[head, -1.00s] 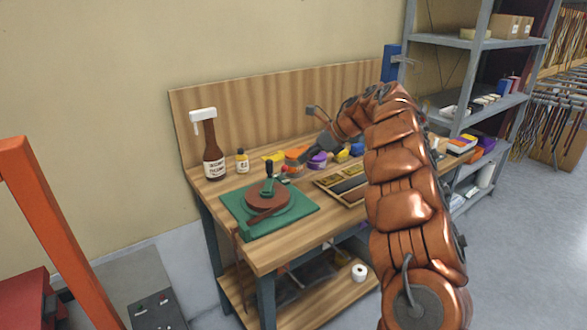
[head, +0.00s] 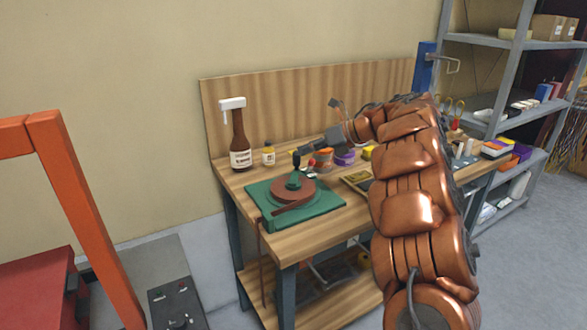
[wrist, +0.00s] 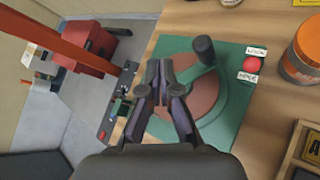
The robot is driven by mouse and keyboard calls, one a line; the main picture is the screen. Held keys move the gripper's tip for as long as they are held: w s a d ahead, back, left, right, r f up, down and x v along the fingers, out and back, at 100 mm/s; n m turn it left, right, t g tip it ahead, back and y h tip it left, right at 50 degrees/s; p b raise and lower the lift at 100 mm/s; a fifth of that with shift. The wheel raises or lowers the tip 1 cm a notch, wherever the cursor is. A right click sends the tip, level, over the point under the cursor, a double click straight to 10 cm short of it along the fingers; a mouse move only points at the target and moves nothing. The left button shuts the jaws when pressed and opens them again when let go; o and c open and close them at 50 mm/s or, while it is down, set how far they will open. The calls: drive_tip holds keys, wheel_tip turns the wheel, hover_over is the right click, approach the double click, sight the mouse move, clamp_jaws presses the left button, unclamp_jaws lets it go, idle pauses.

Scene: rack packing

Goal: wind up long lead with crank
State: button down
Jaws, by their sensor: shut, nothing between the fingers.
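A green winder base (head: 325,203) sits on the near left of the workbench, with a brown disc (head: 308,187) on it. A green crank (head: 293,181) with a dark upright knob (head: 296,158) stands over the disc. In the wrist view the knob (wrist: 204,48) is right of my fingertips, and the brown disc (wrist: 203,93) is partly hidden behind my fingers. The brown lead (head: 262,250) hangs down over the bench's front edge. My gripper (wrist: 160,68) is shut and empty, above the winder beside the crank; the head view shows it close to the knob (head: 303,153).
A red button (wrist: 250,64) with small labels is at the base's corner. An orange jar (wrist: 304,52) stands right of it. A wooden tray (head: 352,181) lies to the right.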

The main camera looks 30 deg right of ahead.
drive_tip(key=a+m+t, duration=0.1)
drive_tip(key=w+a+f+m+b, duration=0.1)
drive_tip(key=a+m, duration=0.1)
drive_tip(key=w+a+m+t+b, duration=0.1)
drive_tip(key=shift+a+f+m+t, duration=0.15)
drive_tip(key=shift+a+m+t, duration=0.15)
drive_tip(key=shift+a+m, duration=0.1)
drive_tip(key=s+f+m+t+h+b, duration=0.1)
drive_tip(key=m+t+h+b, duration=0.1)
drive_tip(key=m, duration=0.2)
drive_tip(key=s+f+m+t+h+b, duration=0.2)
drive_tip(key=m, duration=0.3)
drive_tip(key=s+f+m+t+h+b, duration=0.1)
drive_tip(key=s+m+h+b, duration=0.1)
drive_tip(key=m, duration=0.2)
drive_tip(key=shift+a+f+m+t, duration=0.15)
drive_tip(key=shift+f+m+t, duration=0.15)
drive_tip(key=shift+f+t, duration=0.1)
drive_tip(key=shift+s+m+h, duration=0.25)
drive_tip(key=shift+m+h, duration=0.05)
drive_tip(key=shift+m, duration=0.1)
hover_over(280, 187)
drive_tip(key=shift+f, duration=0.1)
drive_tip(key=d, duration=0.2)
drive_tip(key=shift+s+d+p, duration=0.4)
drive_tip(key=shift+s+d, duration=0.15)
drive_tip(key=shift+d, duration=0.35)
